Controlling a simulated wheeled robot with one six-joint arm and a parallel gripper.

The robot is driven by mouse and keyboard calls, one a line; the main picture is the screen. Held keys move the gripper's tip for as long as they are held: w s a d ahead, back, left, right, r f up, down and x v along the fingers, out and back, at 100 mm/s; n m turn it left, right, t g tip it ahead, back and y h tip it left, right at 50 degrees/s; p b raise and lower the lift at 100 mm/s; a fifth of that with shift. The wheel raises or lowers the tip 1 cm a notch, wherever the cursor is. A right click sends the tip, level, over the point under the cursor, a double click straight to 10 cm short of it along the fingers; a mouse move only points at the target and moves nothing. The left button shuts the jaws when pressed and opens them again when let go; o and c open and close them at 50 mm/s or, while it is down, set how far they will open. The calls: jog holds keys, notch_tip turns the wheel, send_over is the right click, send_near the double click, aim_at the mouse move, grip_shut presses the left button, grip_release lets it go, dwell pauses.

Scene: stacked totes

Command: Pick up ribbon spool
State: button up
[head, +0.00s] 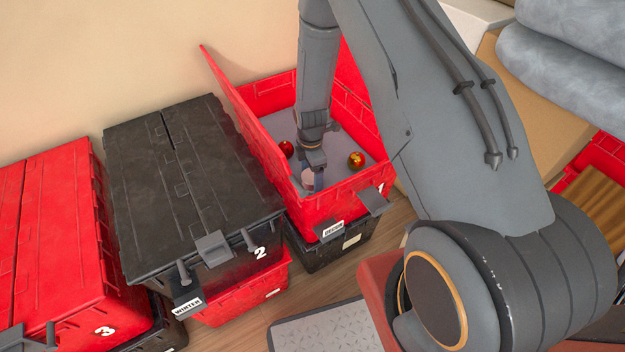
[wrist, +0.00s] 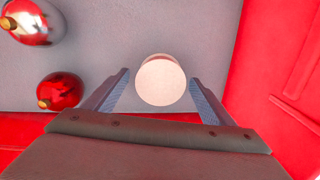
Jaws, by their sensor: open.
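The ribbon spool looks like a pale pinkish round piece seen end-on in the wrist view (wrist: 161,82), standing on the grey floor of an open red tote (head: 345,203). In the head view the spool (head: 308,180) shows partly, close to the tote's front wall. My gripper (wrist: 160,95) is open, with one finger on each side of the spool and a gap to both. In the head view my gripper (head: 312,172) reaches down inside the tote. The lower part of the spool is hidden beneath its top face.
A dark red bauble (wrist: 60,90) and a silver-and-red bauble (wrist: 35,22) lie left of the spool in the wrist view. The tote's red walls stand close by. A closed black tote (head: 185,190) is to its left, with a red tote (head: 55,235) beyond.

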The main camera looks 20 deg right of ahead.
jog(key=c, duration=1.2)
